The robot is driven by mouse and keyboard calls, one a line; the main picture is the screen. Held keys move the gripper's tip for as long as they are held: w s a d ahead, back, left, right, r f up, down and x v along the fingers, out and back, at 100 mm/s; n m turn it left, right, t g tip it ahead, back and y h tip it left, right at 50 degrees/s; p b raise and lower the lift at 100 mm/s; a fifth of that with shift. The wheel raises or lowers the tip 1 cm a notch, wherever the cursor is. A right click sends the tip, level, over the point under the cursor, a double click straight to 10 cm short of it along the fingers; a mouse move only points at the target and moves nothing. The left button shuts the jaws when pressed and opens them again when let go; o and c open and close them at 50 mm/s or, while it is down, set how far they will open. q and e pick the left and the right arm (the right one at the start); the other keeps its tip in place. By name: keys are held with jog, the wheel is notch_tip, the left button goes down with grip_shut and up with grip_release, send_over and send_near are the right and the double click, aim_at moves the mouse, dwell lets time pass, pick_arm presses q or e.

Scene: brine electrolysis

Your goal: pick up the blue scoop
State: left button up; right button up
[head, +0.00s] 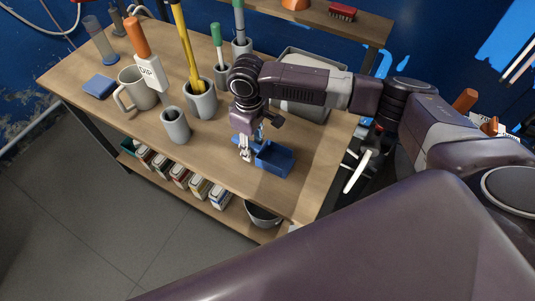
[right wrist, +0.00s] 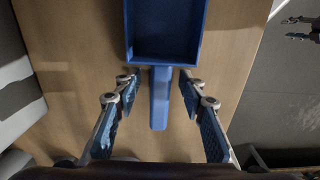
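The blue scoop (head: 274,160) lies on the wooden table near its front right edge. In the right wrist view the scoop (right wrist: 166,32) shows its square pan at the top and its handle pointing down toward me. My right gripper (head: 246,150) reaches down over the table at the scoop's left side. In the wrist view my right gripper (right wrist: 159,92) is open, with one finger on each side of the handle. Gaps show between the fingers and the handle.
A grey cup (head: 175,126) and a grey pot (head: 201,101) with yellow-handled tools stand left of my gripper. A grey bin (head: 303,107) stands behind my arm. Boxes (head: 180,174) sit on the lower shelf.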

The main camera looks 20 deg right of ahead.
grip_shut()
jog(key=shift+r, duration=0.1)
dwell(0.3)
